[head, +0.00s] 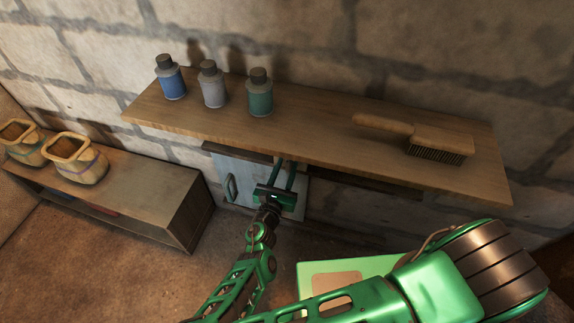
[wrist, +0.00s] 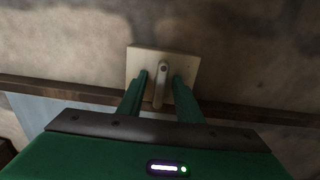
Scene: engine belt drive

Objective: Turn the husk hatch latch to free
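The latch (wrist: 160,88) is a pale lever on a square cream plate (wrist: 135,65), seen in the wrist view. Its round pivot is at the top and the lever points down, tilted slightly left. My gripper (wrist: 162,78) is open, with one green finger on each side of the lever. Gaps seem to show between lever and fingers. In the head view my gripper (head: 285,170) reaches up in front of the pale blue hatch door (head: 240,168), under the shelf edge. The latch is hidden there.
A wooden shelf (head: 330,150) overhangs the hatch. It bears blue (head: 171,80), grey (head: 212,86) and green (head: 260,94) bottles and a brush (head: 435,142). A low cabinet (head: 150,195) with two sacks stands left. A green-edged board (head: 345,272) lies near my arm.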

